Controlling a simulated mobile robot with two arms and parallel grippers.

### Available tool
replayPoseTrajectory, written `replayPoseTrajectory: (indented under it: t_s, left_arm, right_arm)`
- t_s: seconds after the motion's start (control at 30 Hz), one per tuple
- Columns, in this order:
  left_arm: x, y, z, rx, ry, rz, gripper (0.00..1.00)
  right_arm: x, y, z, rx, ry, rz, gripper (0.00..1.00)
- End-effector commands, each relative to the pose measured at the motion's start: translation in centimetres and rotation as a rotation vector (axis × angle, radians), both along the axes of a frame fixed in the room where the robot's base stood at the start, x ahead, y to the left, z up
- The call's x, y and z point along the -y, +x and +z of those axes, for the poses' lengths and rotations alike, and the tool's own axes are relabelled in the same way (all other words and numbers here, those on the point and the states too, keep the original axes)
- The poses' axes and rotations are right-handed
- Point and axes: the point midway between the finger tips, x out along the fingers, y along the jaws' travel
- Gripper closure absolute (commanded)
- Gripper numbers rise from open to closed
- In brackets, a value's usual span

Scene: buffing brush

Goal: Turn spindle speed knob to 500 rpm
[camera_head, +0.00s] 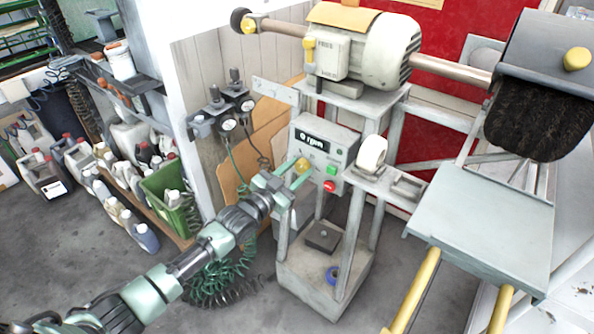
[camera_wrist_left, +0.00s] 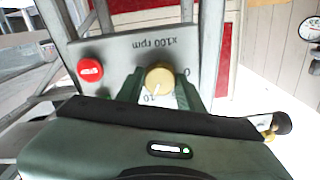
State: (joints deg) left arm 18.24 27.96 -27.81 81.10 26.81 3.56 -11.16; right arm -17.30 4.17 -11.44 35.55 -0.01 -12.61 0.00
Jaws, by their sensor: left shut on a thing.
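The spindle speed knob (camera_head: 302,165) is a small yellow dial on the front of the grey control box (camera_head: 340,150). The box's display (camera_head: 313,139) reads 0 rpm. My left gripper (camera_head: 288,176) reaches the knob from the front left and is shut on it. In the left wrist view the knob (camera_wrist_left: 159,79) sits between the green fingers (camera_wrist_left: 160,92). The panel appears upside down there, with "x100 rpm" and a dial scale partly hidden by the fingers. A white pointer line shows on the knob near the 10 mark. My right gripper is not in view.
A green button (camera_head: 332,170) and a red stop button (camera_head: 330,187) sit close to the knob. The motor (camera_head: 385,50) and the dark brush (camera_head: 540,120) are above and to the right. Pressure gauges (camera_head: 228,124) hang on the left wall. Bottles and a green crate (camera_head: 160,190) stand further left.

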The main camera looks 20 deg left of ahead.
Motion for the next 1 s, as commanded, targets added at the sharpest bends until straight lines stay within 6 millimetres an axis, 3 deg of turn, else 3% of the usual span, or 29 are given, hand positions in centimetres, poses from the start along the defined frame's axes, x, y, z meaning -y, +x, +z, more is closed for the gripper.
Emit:
replayPoseTrajectory:
  t_s: [0.37, 1.0]
  left_arm:
    - [-0.01, -0.02, 0.0, -0.041, -0.112, 0.0, 1.0]
    - [-0.06, -0.01, -0.09, -0.235, -0.649, 0.0, 1.0]
  right_arm:
    - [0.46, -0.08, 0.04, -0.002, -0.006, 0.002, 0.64]
    - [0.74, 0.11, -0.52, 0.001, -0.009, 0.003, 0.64]
